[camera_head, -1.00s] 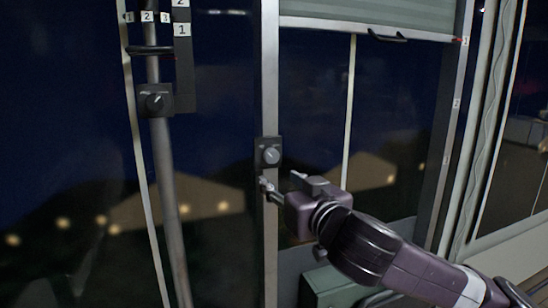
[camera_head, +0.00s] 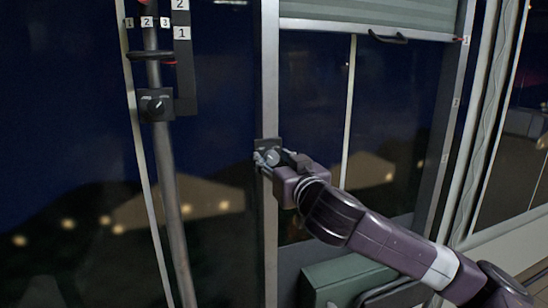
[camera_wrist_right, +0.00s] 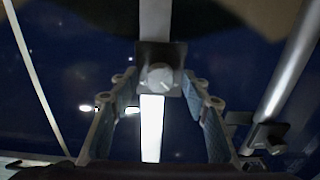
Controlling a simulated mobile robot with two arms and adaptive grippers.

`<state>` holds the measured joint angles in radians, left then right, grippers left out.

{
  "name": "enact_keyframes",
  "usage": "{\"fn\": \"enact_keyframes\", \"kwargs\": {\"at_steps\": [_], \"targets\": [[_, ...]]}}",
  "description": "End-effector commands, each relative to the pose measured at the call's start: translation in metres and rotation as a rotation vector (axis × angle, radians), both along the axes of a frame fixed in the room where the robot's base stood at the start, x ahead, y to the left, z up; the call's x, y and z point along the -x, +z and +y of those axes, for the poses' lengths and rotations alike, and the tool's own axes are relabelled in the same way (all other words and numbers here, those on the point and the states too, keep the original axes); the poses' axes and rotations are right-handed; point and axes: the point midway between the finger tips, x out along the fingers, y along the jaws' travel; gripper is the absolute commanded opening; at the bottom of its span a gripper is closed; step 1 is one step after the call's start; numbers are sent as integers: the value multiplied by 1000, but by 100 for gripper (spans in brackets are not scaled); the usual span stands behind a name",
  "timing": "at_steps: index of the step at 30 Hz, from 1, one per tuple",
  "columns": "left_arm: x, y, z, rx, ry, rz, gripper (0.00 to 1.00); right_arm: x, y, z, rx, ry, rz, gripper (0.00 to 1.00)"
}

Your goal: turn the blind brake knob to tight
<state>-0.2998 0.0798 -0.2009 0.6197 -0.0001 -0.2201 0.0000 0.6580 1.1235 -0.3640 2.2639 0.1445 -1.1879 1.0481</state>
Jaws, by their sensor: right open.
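A round grey knob (camera_head: 272,157) on a dark square plate is mounted on the vertical metal post below the blind (camera_head: 370,12). My right gripper (camera_head: 268,160) is at this knob, its fingers partly covering the plate. In the right wrist view, the knob (camera_wrist_right: 159,76) sits between and just beyond the open fingertips of the gripper (camera_wrist_right: 160,98), with no clear contact. Another dark knob (camera_head: 154,105) with a white pointer line is on a box on the pole at the left. My left gripper is not seen.
The pole (camera_head: 172,210) with numbered labels stands at the left. The blind has a dark handle (camera_head: 388,37) on its lower edge. A green box (camera_head: 345,280) is below my right arm. Dark window panes lie behind the post.

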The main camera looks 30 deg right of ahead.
Motion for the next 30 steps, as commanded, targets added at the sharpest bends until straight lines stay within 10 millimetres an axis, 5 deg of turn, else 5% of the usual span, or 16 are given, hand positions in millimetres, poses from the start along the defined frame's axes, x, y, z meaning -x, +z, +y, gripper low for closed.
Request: {"fn": "enact_keyframes", "kwargs": {"at_steps": [4,15,30], "targets": [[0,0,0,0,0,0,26,0,0,0,0,0,0,42],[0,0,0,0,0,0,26,0,0,0,0,0,0,1],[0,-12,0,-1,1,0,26,0,-3,0,-141,1,-34,1]]}}
